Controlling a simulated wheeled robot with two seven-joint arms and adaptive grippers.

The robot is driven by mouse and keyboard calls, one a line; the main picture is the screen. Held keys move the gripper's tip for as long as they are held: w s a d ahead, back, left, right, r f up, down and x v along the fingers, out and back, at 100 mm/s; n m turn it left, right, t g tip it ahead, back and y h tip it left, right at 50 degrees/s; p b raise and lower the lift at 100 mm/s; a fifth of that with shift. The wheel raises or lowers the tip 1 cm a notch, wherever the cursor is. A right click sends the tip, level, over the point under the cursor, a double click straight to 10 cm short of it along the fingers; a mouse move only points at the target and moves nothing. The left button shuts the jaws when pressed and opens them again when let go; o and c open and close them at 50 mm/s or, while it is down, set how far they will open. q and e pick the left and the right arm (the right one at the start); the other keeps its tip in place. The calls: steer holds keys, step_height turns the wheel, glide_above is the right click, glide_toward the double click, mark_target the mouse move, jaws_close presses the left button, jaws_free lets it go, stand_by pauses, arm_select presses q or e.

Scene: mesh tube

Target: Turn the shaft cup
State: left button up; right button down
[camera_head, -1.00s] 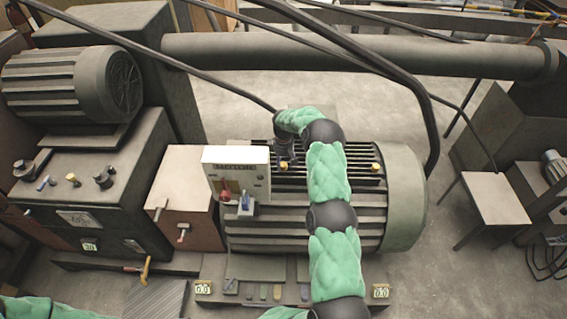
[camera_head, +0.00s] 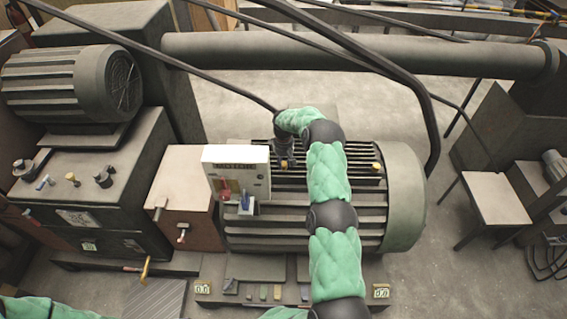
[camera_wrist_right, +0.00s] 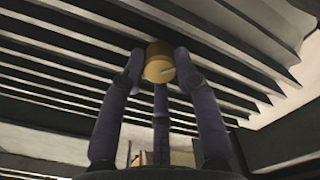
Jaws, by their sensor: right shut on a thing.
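The shaft cup (camera_wrist_right: 159,70) is a small brass-yellow cylinder on the ribbed housing of the large motor (camera_head: 330,222). It shows in the right wrist view with a small pale mark on its round face. My right gripper (camera_wrist_right: 160,62) is shut on it, with dark fingers on its left and right sides. In the head view my right gripper (camera_head: 284,164) reaches down to the motor's top behind the white box, mostly hiding the cup there. My left gripper is out of view; only a bit of my green left arm shows at the lower left.
A second brass cup (camera_head: 376,167) sits farther right on the motor. A white box marked MOTOR (camera_head: 250,158) with red and blue switches stands just left of my right gripper. Dark cables (camera_head: 410,80) hang above. A small table (camera_head: 498,198) stands right, with open floor between.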

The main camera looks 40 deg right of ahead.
mark_target(284, 164)
steer(key=m+b, duration=0.2)
steer(key=m, duration=0.1)
steer(key=shift+f+m, duration=0.15)
steer(key=shift+m, duration=0.15)
steer(key=m+b, duration=0.2)
steer(key=m, duration=0.2)
steer(key=shift+m, duration=0.4)
steer(key=c, duration=0.9)
jaws_free()
step_height(284, 164, up, 12)
steer(key=shift+s, duration=0.1)
stand_by(0.3)
